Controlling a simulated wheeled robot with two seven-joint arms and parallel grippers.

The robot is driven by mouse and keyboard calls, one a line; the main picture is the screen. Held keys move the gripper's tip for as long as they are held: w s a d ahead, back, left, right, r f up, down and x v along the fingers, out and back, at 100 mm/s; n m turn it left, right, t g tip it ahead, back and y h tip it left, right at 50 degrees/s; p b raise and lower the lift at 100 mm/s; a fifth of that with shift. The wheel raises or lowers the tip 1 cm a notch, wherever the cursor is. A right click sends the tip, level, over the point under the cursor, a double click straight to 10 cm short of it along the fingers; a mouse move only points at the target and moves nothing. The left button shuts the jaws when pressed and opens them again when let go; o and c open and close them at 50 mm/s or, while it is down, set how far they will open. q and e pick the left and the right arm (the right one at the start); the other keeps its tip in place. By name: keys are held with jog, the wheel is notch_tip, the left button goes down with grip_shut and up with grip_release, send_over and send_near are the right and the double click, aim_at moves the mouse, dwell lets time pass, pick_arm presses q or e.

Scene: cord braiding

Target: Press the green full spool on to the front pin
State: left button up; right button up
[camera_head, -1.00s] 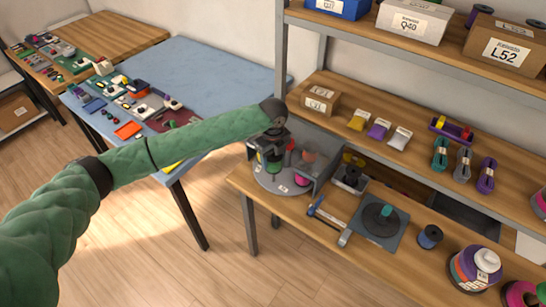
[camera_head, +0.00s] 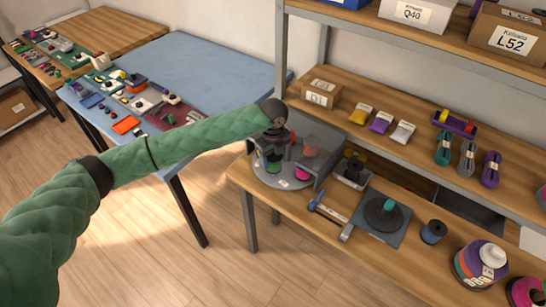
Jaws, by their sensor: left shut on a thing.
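My left arm reaches in from the left to the round grey braiding carousel (camera_head: 262,180) at the left end of the wooden bench. My left gripper (camera_head: 273,152) points down over its front part and is shut on the green spool (camera_head: 273,167). The spool sits low, at or just above the plate. The front pin is hidden under the spool and gripper, so I cannot tell how far the spool is on it. A pink-red spool (camera_head: 303,173) stands on the carousel to the right. My right gripper is not in view.
A grey housing (camera_head: 325,150) stands close around the carousel's back and right. A blue-handled hammer (camera_head: 317,201) and a dark round disc on a grey mat (camera_head: 375,222) lie right of it. A shelf with boxes and cord bundles (camera_head: 467,155) rises behind.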

pick_arm(q)
jog(key=shift+f, duration=0.9)
jog(key=shift+f+b, duration=0.35)
jog(key=shift+f, duration=0.3)
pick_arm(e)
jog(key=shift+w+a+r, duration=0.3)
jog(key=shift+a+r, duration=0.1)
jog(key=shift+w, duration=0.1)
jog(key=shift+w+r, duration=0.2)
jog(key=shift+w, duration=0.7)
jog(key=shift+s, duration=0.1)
